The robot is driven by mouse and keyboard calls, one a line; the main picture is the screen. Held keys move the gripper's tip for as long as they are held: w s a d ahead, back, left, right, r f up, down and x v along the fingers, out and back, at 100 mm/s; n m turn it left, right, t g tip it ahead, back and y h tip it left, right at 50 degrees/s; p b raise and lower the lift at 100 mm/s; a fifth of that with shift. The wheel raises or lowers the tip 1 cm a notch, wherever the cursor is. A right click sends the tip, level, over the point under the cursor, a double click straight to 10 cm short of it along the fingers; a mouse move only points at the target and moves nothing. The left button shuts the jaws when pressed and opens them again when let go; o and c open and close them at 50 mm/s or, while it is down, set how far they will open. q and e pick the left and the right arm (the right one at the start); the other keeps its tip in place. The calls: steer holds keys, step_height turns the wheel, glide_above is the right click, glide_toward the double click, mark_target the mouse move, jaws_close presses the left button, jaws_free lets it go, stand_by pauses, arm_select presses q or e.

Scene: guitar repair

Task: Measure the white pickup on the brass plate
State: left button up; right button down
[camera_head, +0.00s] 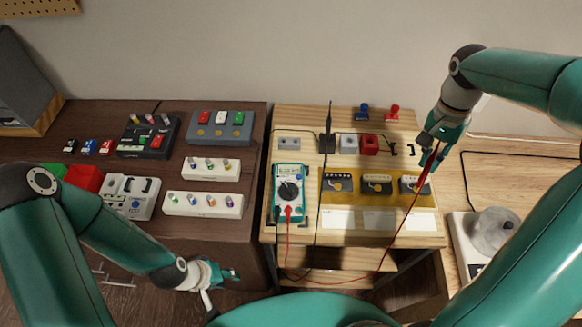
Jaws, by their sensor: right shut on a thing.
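The brass plate (358,201) lies on the light wood bench and bears three small pickups in a row. The left pickup (338,183) and middle pickup (377,184) look dark; the right pickup (411,184) looks paler, but its colour is hard to tell. The teal multimeter (289,192) stands left of the plate. Its red lead (388,254) loops up to my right gripper (431,146), which is shut on the red probe (429,163) above the right pickup. A black probe (328,137) stands upright behind the plate. My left gripper (226,286) is open and empty, low at front left.
White cards (375,219) lie in front of the pickups. Grey, white and red blocks (369,145) and blue and red clips (392,112) sit behind. A dark table (256,135) at left bears pedals and boxes. A round-topped device (493,232) stands at right.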

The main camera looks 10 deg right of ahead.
stand_by(0.5)
steer(key=shift+r+p, duration=2.4)
steer(key=shift+r, duration=0.65)
